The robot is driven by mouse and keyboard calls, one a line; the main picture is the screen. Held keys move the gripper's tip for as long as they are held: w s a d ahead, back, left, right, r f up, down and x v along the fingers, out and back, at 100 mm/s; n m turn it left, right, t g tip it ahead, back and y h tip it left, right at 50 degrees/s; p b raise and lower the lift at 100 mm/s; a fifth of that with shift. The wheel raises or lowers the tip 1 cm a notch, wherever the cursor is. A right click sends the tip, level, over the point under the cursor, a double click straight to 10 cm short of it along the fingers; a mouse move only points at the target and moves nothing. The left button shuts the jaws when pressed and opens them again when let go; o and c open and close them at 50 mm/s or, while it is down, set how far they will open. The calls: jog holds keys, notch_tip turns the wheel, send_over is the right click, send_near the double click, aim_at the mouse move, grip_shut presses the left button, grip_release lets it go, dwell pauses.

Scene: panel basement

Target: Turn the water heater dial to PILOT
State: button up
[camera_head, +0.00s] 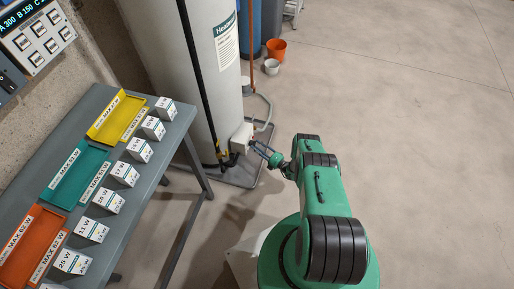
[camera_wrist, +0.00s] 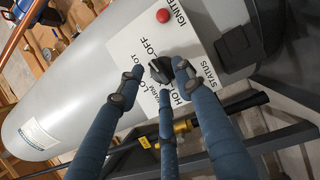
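The water heater (camera_head: 190,70) is a tall pale cylinder that also fills much of the wrist view (camera_wrist: 90,75). Its white control box (camera_head: 241,137) is low on the side facing my arm. In the wrist view the black dial (camera_wrist: 160,69) sits on the white panel. OFF, HOT and partly covered PILOT and WARM labels surround it. I cannot tell for sure which label the dial points at. My gripper (camera_wrist: 157,76) has its fingers spread around the dial, with a visible gap on the left side. Contact on the right is unclear.
A red button (camera_wrist: 163,15) sits beside IGNITE on the panel. The grey table (camera_head: 140,160) with trays and small boxes stands left. Orange and white buckets (camera_head: 276,48) are behind; floor at right is clear.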

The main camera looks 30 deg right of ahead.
jog(key=shift+w+a, duration=0.1)
grip_shut()
jog(key=shift+f+n, duration=0.15)
jog(key=shift+n, duration=0.65)
grip_release()
dwell(0.4)
jog(key=v, duration=1.2)
jog(key=shift+f, duration=0.2)
